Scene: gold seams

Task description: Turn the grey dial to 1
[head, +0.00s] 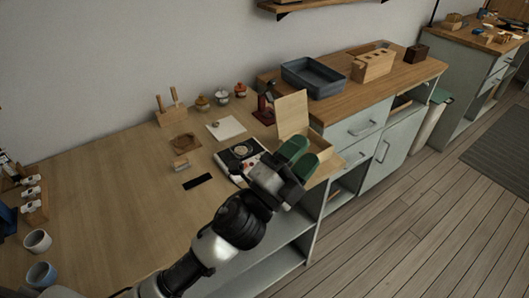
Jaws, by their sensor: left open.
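A small white and black device (226,158) stands near the front edge of the wooden table. A round grey dial (241,150) appears on its dark top face. The dial's marks are too small to read. My left gripper and wrist hide the device's lower right part. My right gripper is not in view.
The open wooden box (291,113) has its lid raised behind my gripper. A black strip (197,181), a white sheet (225,128) and small jars (222,98) lie around the device. A blue-grey tray (313,78) stands farther back. The table's left middle is clear.

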